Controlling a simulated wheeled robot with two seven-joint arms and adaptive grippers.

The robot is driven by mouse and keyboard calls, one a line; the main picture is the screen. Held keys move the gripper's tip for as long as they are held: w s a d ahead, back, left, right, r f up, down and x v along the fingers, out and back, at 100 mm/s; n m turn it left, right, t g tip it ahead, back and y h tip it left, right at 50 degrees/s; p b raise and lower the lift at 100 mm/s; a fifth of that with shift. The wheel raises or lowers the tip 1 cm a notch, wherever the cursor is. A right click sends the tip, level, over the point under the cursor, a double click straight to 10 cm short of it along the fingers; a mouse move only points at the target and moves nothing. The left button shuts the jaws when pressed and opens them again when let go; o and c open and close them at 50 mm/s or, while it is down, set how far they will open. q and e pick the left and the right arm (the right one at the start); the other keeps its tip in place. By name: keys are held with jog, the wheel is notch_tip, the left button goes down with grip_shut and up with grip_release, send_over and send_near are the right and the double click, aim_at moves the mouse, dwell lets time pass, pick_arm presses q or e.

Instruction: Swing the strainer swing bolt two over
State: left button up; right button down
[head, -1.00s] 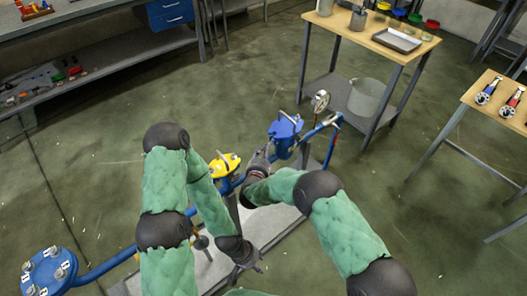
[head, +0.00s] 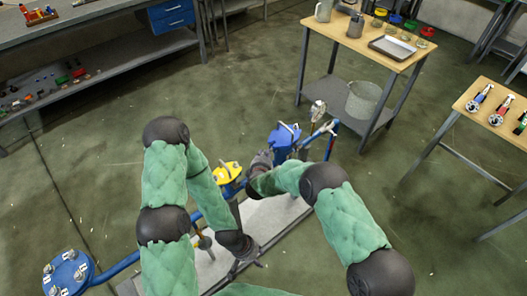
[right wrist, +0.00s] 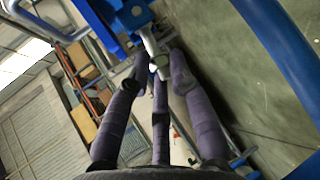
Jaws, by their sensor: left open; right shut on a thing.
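The blue strainer (head: 283,139) stands on the blue pipe line, right of the yellow fitting (head: 228,173) in the head view. My right gripper (head: 266,158) is at the strainer's left side. In the right wrist view, its fingers (right wrist: 160,65) are closed around a grey swing bolt (right wrist: 151,45) with a nut-like end, hanging from the blue strainer body (right wrist: 128,14). I cannot tell which numbered bolt it is. My left gripper (head: 256,262) is low, over the near edge of the grey base plate, open and apart from the strainer.
A pressure gauge (head: 318,107) stands behind the strainer on the pipe. A blue flanged end (head: 68,272) lies at lower left. A wooden-topped table (head: 350,38) with a bucket (head: 363,98) below stands behind; another table (head: 490,105) is at right. Floor between is clear.

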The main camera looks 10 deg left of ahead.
jog(key=shift+w+d+r+m+g+y+p, duration=0.15)
jog(key=shift+r+m+g+p, duration=0.15)
jog(key=shift+p, duration=0.45)
jog(key=shift+w+r+m+g+y+p, duration=0.2)
jog(key=shift+r+g+p, duration=0.25)
jog(key=shift+p, duration=0.35)
jog(key=shift+w+d+r+m+g+y+p, duration=0.1)
jog(key=shift+r+m+g+y+p, duration=0.2)
jog(key=shift+p, duration=0.45)
jog(key=c, duration=1.4)
grip_release()
jog(key=shift+o, duration=0.2)
jog(key=shift+s, duration=0.2)
jog(key=v, duration=1.1)
jog(key=shift+s+r, duration=0.2)
jog(key=shift+r, duration=0.15)
